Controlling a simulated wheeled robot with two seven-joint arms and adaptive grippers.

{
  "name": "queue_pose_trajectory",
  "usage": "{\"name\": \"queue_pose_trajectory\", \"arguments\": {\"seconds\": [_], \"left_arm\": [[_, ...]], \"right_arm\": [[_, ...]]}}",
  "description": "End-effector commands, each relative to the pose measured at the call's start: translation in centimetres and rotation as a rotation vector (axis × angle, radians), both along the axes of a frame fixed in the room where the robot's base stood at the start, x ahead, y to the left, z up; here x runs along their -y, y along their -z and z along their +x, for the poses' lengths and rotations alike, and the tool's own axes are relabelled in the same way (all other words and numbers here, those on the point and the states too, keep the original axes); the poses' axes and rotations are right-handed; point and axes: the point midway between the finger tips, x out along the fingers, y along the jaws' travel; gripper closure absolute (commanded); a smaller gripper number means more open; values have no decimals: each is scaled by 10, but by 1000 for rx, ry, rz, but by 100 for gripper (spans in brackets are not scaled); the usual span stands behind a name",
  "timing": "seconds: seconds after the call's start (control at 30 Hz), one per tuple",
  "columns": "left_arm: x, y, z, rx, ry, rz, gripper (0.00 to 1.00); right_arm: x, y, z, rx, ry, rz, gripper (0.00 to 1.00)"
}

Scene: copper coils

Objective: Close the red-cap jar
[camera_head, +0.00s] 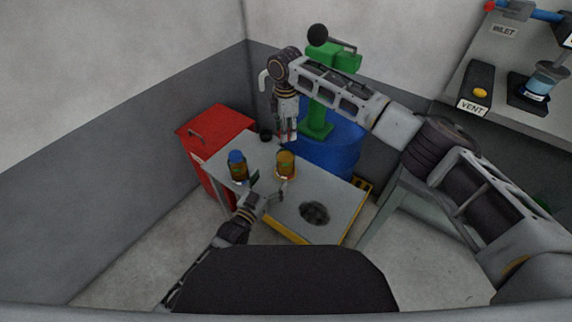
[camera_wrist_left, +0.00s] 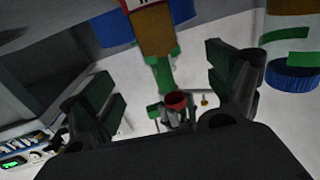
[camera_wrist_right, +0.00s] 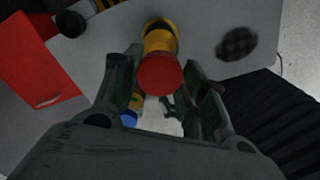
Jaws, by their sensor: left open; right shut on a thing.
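The amber jar (camera_head: 286,163) stands upright on the grey table in the head view. My right gripper (camera_head: 287,138) points down above it and is shut on the red cap (camera_wrist_right: 160,76). In the right wrist view the cap is between the fingers, with the yellow jar body (camera_wrist_right: 160,37) behind it. In the head view the cap appears apart from the jar. My left gripper (camera_head: 271,194) is open, low at the near side of the jar. In the left wrist view the amber jar (camera_wrist_left: 155,32) is beyond the open fingers, and the image appears upside down.
A blue-capped jar (camera_head: 237,168) stands to the left on the table (camera_head: 270,215). A small black cup (camera_head: 266,135) is at the back. A red cabinet (camera_head: 205,145), a blue barrel (camera_head: 340,148) and a green machine (camera_head: 318,112) border the table. A dark round grate (camera_head: 314,212) is at right.

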Motion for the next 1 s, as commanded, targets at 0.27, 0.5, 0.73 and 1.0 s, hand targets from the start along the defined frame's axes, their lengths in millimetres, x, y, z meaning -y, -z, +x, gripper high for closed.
{"name": "queue_pose_trajectory", "arguments": {"seconds": [0.27,0.5,0.73,1.0], "left_arm": [[2,0,4,1,0,0,11],[8,0,16,1,0,0,11],[17,0,33,0,0,0,11],[27,-1,54,1,0,0,11]], "right_arm": [[0,0,0,0,1,0,67],[0,0,0,0,1,0,67],[0,0,0,0,1,0,67],[0,0,0,0,1,0,67]]}}
